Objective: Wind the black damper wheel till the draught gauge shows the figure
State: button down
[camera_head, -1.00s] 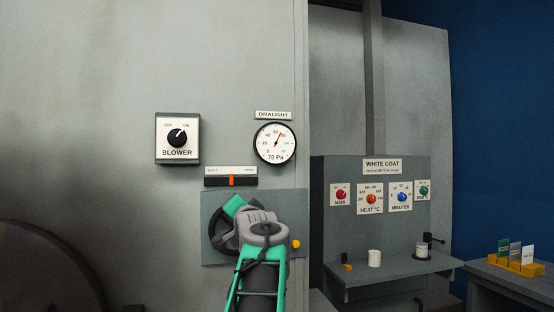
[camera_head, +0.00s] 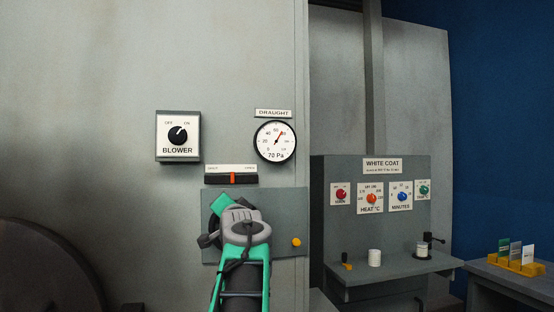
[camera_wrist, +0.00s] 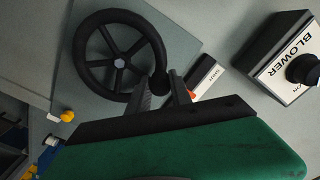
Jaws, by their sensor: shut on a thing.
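The black damper wheel (camera_wrist: 119,61) is a spoked ring on a grey plate (camera_head: 275,247). In the head view my arm hides most of it. My gripper (camera_wrist: 162,86) is at the wheel's rim, its fingers shut on a black piece there, which looks like the wheel's handle. My gripper also shows in the head view (camera_head: 222,212), from behind. The draught gauge (camera_head: 275,142) is a round white dial above right of the wheel. Its red needle points up and slightly right, and the figure under it reads 70 Pa.
A slider strip (camera_head: 231,178) with an orange marker sits just above the wheel plate. A blower switch (camera_head: 178,137) is up left. A yellow knob (camera_head: 296,242) is on the plate's right. The White Coat panel (camera_head: 382,190) and its shelf stand to the right.

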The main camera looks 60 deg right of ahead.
jog(key=shift+w+a+f, duration=0.25)
jog(key=shift+w+f, duration=0.2)
jog(key=shift+f, duration=0.05)
jog(key=shift+s+d, duration=0.2)
jog(key=s+d, duration=0.4)
jog(key=s, duration=0.1)
jog(key=shift+s+d+f+p, duration=0.2)
jog(key=shift+d+f+p, duration=0.05)
jog(key=shift+f+p, duration=0.15)
jog(key=c, duration=1.5)
grip_release()
jog(key=shift+w+a+r, duration=0.1)
jog(key=shift+w+r, duration=0.05)
jog(key=shift+w, duration=0.05)
jog(key=shift+o, duration=0.7)
jog(key=shift+w, duration=0.2)
jog(key=shift+o, duration=1.4)
jog(key=shift+a+r, duration=0.1)
jog(key=shift+r, duration=0.15)
jog(key=shift+s+a, duration=0.1)
jog(key=shift+s, duration=0.05)
